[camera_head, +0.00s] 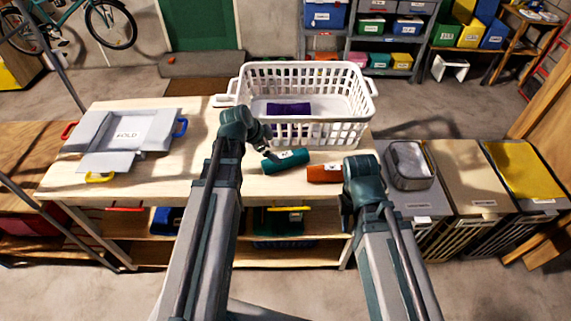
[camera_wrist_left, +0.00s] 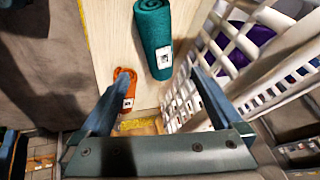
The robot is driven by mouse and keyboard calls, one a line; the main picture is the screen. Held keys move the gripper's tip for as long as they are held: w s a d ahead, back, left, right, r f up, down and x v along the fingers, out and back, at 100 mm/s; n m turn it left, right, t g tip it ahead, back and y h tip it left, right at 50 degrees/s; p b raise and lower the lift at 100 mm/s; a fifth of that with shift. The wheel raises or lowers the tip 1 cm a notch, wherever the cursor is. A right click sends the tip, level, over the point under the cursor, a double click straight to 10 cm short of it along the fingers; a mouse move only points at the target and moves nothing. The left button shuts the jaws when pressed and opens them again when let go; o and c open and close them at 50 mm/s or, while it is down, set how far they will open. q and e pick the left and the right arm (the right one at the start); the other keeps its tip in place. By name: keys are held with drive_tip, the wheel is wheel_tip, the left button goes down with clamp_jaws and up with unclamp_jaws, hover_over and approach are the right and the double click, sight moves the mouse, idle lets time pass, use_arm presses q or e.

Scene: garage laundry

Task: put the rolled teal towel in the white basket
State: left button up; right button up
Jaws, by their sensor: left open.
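The rolled teal towel (camera_head: 286,160) lies on the wooden table in front of the white basket (camera_head: 262,137). It carries a small white label. In the left wrist view the teal towel (camera_wrist_left: 153,38) lies ahead of my left gripper (camera_wrist_left: 152,88), whose two fingers are spread with nothing between them. The white basket (camera_wrist_left: 180,100) is to the right there. In the head view my left gripper (camera_head: 268,150) is small and partly hidden by its arm, close to the towel's left end. My right arm reaches the table's front right, but its gripper does not show.
A rolled orange towel (camera_head: 324,173) lies right of the teal one. A purple towel (camera_head: 289,109) is inside the basket. A grey folding board (camera_head: 125,138) lies on the left of the table. The table between board and basket is clear.

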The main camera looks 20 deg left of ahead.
sight(283, 157)
use_arm(q)
drive_tip(key=b+x, duration=0.4)
drive_tip(key=x, duration=0.2)
drive_tip(key=shift+f, duration=0.1)
drive_tip(key=b+x, duration=0.4)
drive_tip(key=shift+a+f, duration=0.2)
drive_tip(key=shift+f, duration=0.05)
drive_tip(key=shift+w+d+f+b, duration=0.25)
drive_tip(key=shift+f+b, duration=0.15)
drive_tip(key=shift+b, duration=0.15)
drive_tip(key=shift+r, duration=0.1)
clamp_jaws()
drive_tip(key=shift+r, duration=0.1)
